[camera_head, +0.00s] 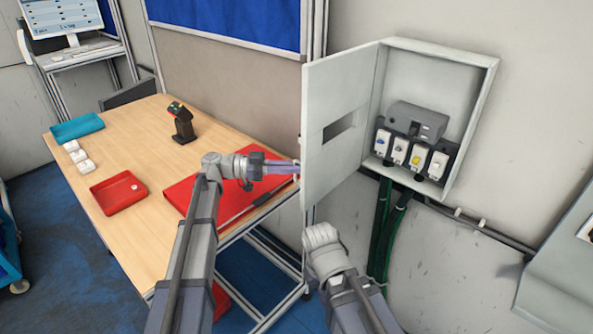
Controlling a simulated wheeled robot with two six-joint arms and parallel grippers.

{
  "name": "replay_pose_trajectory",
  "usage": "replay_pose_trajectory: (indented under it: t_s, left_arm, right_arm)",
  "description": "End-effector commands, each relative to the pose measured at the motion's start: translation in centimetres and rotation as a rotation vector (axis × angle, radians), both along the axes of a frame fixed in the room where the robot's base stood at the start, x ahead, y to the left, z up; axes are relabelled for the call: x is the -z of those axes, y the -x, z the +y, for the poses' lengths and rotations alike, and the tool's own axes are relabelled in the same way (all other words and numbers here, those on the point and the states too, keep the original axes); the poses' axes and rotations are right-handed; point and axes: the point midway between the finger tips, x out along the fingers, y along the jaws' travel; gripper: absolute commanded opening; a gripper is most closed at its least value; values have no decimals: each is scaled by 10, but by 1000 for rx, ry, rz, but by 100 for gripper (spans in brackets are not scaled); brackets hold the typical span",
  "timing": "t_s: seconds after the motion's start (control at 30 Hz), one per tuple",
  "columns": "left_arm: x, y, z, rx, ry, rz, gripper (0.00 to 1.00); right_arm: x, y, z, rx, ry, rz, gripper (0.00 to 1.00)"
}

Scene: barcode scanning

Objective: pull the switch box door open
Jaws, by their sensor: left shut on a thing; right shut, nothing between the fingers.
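The switch box (488,92) is a grey box on the wall at the right. Its door (340,92) stands open, swung out to the left, with a dark slot in it. Inside are a grey unit (418,120) and a row of several switches (418,157), one of them yellow. My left gripper (296,170) is at the left, free edge of the door, shut on it, with the fingertips partly hidden at the edge. My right gripper (320,233) is shut and empty, below the door and apart from it.
A wooden table (135,235) at the left carries a scanner on a stand (182,123), a red tray (118,192), a teal tray (77,128), small white boxes (78,157) and a red case (195,194). Dark cables (384,230) hang below the box. A grey panel (560,265) juts in at lower right.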

Motion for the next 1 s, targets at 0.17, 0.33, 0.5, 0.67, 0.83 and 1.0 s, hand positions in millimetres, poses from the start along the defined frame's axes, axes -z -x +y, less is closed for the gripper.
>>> replay_pose_trajectory:
  t_s: [0.17, 0.33, 0.5, 0.67, 0.83, 1.0]
  left_arm:
    - [2, -7, 0, 2, -8, 2, 0]
    - [3, -7, 0, 3, -9, 2, 0]
    - [3, -7, 0, 4, -9, 2, 0]
    - [3, -6, 0, 4, -8, 2, 27]
    - [3, -4, 1, 7, -9, 2, 42]
    - [3, -3, 2, 8, -9, 2, 42]
  right_arm:
    - [0, 0, 0, 0, 0, 0, 0]
    - [1, 0, 0, 0, 0, 0, 0]
    - [1, 0, 0, 0, 0, 0, 0]
    - [1, 0, 0, 0, 0, 0, 0]
    - [1, 0, 0, 0, 0, 0, 0]
    - [1, 0, 0, 0, 0, 0, 0]
